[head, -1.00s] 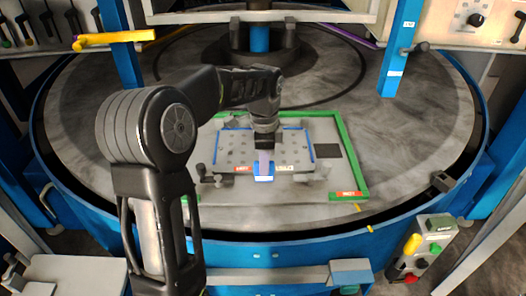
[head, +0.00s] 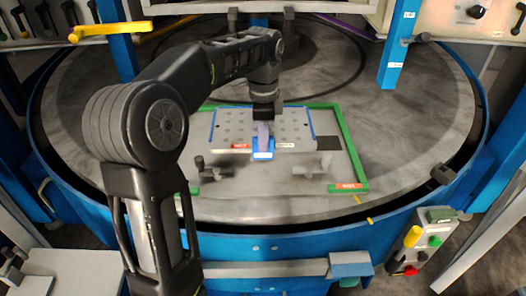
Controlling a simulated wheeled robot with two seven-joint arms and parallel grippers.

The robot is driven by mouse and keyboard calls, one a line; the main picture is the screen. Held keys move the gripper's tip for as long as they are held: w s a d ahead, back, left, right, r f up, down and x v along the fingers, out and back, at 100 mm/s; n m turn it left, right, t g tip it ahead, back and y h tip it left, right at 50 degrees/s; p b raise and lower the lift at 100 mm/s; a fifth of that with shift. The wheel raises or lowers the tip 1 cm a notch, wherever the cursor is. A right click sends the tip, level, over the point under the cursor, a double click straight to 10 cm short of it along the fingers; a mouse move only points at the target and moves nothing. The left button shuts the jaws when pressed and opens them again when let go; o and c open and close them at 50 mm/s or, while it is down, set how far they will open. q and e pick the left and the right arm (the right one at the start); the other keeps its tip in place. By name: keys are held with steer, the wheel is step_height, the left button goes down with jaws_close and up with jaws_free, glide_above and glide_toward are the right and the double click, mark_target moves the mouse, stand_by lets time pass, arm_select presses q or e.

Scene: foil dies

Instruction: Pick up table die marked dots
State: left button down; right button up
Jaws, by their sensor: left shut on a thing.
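The table die marked dots (head: 290,129) is a light grey plate with rows of dark dots and blue edges. It shows in the middle of the head view, with a red label and a white label on its near edge. My left gripper (head: 263,136) comes down from above and is shut on the die at the blue piece (head: 263,154) in the middle of its near side. The die appears raised, with a dark shadow below its near edge. The gripper and wrist hide part of the die. My right gripper is out of view.
A green frame (head: 355,160) borders the grey base plate on the round stone table (head: 430,120). Small clamps (head: 324,167) stand on the base near the die. A blue post (head: 398,60) rises at the right, and a control box (head: 425,243) sits at front right.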

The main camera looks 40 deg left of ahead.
arm_select(q)
step_height(320, 180, up, 4)
steer(key=shift+f+p, duration=0.2)
steer(key=shift+p, duration=0.55)
steer(key=shift+r+p, duration=0.45)
